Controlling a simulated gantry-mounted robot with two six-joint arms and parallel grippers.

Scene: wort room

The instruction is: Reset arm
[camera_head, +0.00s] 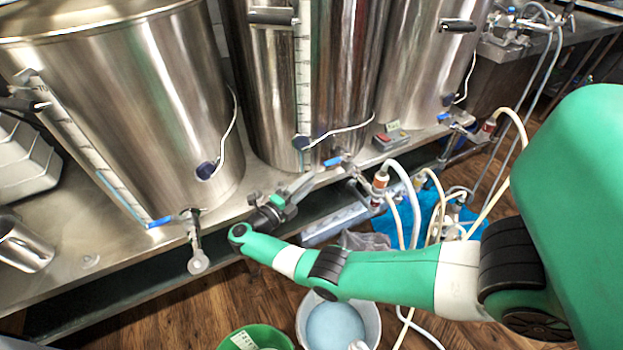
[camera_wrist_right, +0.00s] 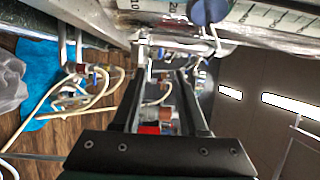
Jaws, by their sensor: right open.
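My right arm, green and white with black joints, reaches in from the right in the head view. It ends at my right gripper (camera_head: 296,188), which is just in front of the steel bench edge, near the foot of the middle kettle. In the right wrist view the two dark fingers of the right gripper (camera_wrist_right: 163,75) stand apart, and nothing is held between them. I cannot tell whether the gripper touches the valve fittings near it. My left arm and left gripper do not show.
Steel kettles stand on the bench: a left kettle (camera_head: 130,110), a middle kettle (camera_head: 265,80) and a right kettle (camera_head: 425,60). A left valve (camera_head: 195,240) juts over the edge. Pale hoses (camera_head: 415,200) hang by the arm. A green bucket (camera_head: 225,342) and white bucket (camera_head: 372,318) stand below.

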